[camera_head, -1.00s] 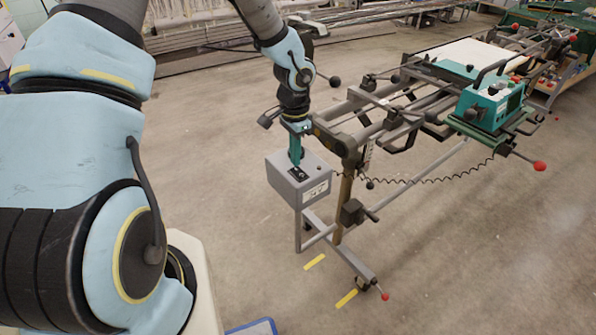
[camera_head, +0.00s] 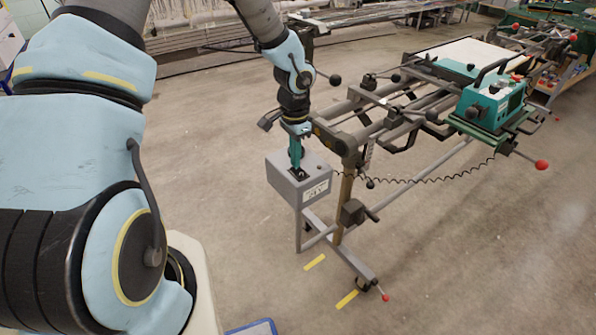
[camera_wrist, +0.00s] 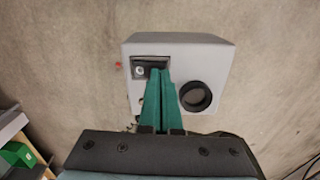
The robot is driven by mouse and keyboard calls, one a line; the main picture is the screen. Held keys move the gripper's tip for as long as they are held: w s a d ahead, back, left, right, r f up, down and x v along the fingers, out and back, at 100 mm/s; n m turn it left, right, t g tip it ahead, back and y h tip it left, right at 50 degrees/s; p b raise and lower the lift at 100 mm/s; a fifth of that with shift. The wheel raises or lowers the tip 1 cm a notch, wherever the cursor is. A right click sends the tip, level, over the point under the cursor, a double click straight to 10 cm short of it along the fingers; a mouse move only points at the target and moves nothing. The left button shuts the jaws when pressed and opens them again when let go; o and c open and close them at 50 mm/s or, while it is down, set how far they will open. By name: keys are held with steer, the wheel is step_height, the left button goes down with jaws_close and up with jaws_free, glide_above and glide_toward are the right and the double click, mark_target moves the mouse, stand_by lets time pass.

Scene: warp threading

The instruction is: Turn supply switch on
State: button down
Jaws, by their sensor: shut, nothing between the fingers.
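The supply switch sits in a dark plate (camera_wrist: 150,68) on top of a grey box (camera_head: 285,189), which stands on a grey post beside the frame. My gripper (camera_head: 296,168) points down at this plate, with its green fingers together. In the wrist view the closed fingertips (camera_wrist: 158,74) overlap the lower edge of the dark plate and hide part of it. A small light round mark shows at the plate's left. I cannot tell whether the tips touch the switch, or which way it is set.
A dark ring (camera_wrist: 195,96) is on the box top beside the fingers. The metal frame (camera_head: 405,110) stands close to the right and carries a teal control unit (camera_head: 492,103). A coiled cable (camera_head: 430,178) runs between them.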

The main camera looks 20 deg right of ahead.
steer(key=shift+f, duration=0.4)
steer(key=shift+r, duration=0.1)
step_height(320, 180, up, 7)
steer(key=p, duration=0.5)
stand_by(0.5)
steer(key=w+a+r+n, duration=0.2)
steer(key=a+r+n, duration=0.5)
steer(key=a, duration=0.7)
steer(key=s+a+r+n, duration=0.3)
steer(key=a+r, duration=0.1)
steer(key=a, duration=0.3)
steer(key=s+a+r+n+t, duration=0.1)
steer(key=s+a+r+n, duration=0.2)
steer(key=a, duration=0.4)
steer(key=shift+s+a+r+n+t, duration=0.2)
steer(key=shift+s+r+n+t, duration=0.15)
steer(key=shift+r+n, duration=0.45)
